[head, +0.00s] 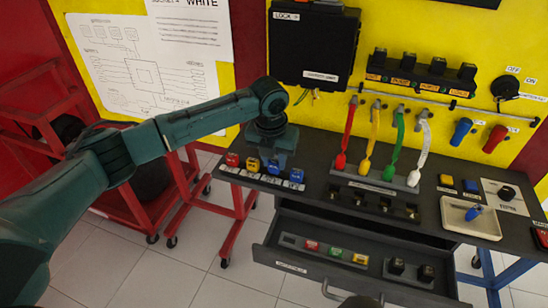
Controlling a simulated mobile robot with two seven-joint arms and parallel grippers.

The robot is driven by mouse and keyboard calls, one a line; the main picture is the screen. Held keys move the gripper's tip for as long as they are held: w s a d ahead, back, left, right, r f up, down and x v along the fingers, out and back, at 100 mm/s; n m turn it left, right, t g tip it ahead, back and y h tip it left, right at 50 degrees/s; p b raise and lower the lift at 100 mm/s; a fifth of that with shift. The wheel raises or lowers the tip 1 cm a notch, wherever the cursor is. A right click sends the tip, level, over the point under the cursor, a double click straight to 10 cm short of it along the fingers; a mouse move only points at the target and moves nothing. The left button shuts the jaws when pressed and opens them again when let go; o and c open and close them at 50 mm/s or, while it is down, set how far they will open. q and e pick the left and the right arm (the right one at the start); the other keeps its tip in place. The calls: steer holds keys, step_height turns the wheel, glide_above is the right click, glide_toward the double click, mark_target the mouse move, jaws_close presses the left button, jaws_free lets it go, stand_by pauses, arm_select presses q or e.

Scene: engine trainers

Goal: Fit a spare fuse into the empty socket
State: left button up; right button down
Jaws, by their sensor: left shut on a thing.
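My left gripper (273,158) points down over the row of small coloured blocks at the bench's left end. It is shut on a blue fuse (273,168), third in the row; the fingertips and the socket under it are hard to make out. Beside it in the row stand a red fuse (232,159), a yellow fuse (252,164) and another blue fuse (297,176). In the open drawer, a dark strip holds a red fuse (312,245), a green fuse (335,252) and a yellow fuse (360,259); its left end looks bare.
The open drawer (300,271) juts out below the bench. Black relays (396,266) sit at its right. A black box (313,45) hangs above my left gripper. Coloured leads (399,140) and a white tray (470,222) are to the right. A red rack (150,205) stands left.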

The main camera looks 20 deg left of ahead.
mark_target(274, 162)
arm_select(q)
steer(key=shift+f, duration=0.45)
steer(key=shift+f, duration=0.25)
steer(key=o, duration=0.7)
step_height(274, 162, up, 3)
steer(key=shift+s+r+p, duration=0.1)
steer(key=shift+s+p, duration=0.05)
steer(key=shift+p, duration=1.05)
steer(key=shift+r, duration=0.1)
steer(key=shift+s+r, duration=0.15)
steer(key=shift+r, duration=0.9)
